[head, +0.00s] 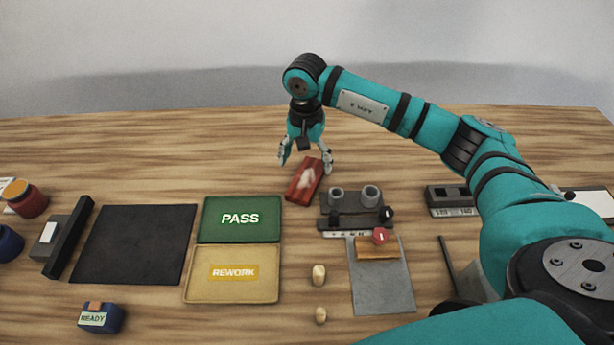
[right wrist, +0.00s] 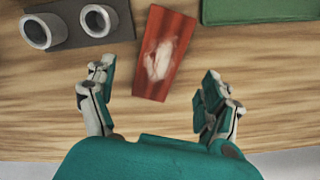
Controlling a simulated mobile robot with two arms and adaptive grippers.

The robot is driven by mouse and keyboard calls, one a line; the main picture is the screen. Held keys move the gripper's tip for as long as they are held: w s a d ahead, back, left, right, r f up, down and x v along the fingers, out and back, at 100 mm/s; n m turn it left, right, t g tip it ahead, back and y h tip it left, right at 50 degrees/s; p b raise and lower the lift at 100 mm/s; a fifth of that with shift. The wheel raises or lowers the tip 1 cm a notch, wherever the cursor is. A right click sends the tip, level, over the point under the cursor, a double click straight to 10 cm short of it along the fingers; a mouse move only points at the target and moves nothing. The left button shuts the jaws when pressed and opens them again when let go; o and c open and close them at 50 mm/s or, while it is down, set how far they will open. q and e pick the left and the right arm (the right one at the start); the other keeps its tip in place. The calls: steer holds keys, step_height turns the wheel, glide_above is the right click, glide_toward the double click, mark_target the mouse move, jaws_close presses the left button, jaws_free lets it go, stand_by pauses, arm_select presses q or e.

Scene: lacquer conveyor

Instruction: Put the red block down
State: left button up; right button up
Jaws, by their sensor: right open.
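The red block (head: 304,181) has a pale worn patch on its top. In the head view it lies tilted on the wooden table, between the green PASS tray and the grey fixture. It also shows in the right wrist view (right wrist: 163,55), flat on the wood. My right gripper (head: 305,160) is open just behind the block in the head view. In the right wrist view the spread fingers of the right gripper (right wrist: 158,92) stand on either side of the block's near end, with gaps to it. My left gripper is not in view.
The green PASS tray (head: 266,204) and yellow REWORK tray (head: 210,288) lie left of the block. A grey fixture with two cylinders (head: 350,212) stands close on its right. A dark mat (head: 134,245) lies further left. The table behind the block is clear.

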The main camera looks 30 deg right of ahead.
mark_target(307, 177)
steer(key=shift+f+p, duration=0.4)
steer(key=shift+f, duration=0.5)
steer(key=f, duration=0.2)
steer(key=f+p, duration=0.1)
steer(key=shift+w+d+f, duration=0.2)
steer(key=shift+d+f, duration=0.05)
steer(key=shift+f, duration=0.3)
steer(key=shift+c, duration=0.4)
steer(key=c, duration=1.4)
step_height(307, 177, up, 10)
steer(key=b, duration=0.2)
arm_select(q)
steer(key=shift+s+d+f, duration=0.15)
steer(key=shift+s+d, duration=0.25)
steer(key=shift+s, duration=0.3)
arm_select(e)
steer(key=s+a+n, duration=0.2)
steer(key=s+n, duration=0.1)
steer(key=s, duration=0.2)
steer(key=s+a+n, duration=0.2)
steer(key=s+n, duration=0.1)
steer(key=s, duration=0.3)
steer(key=s+a+n, duration=0.3)
steer(key=s, duration=0.3)
steer(key=shift+f+n, duration=0.1)
steer(key=shift+n, duration=0.2)
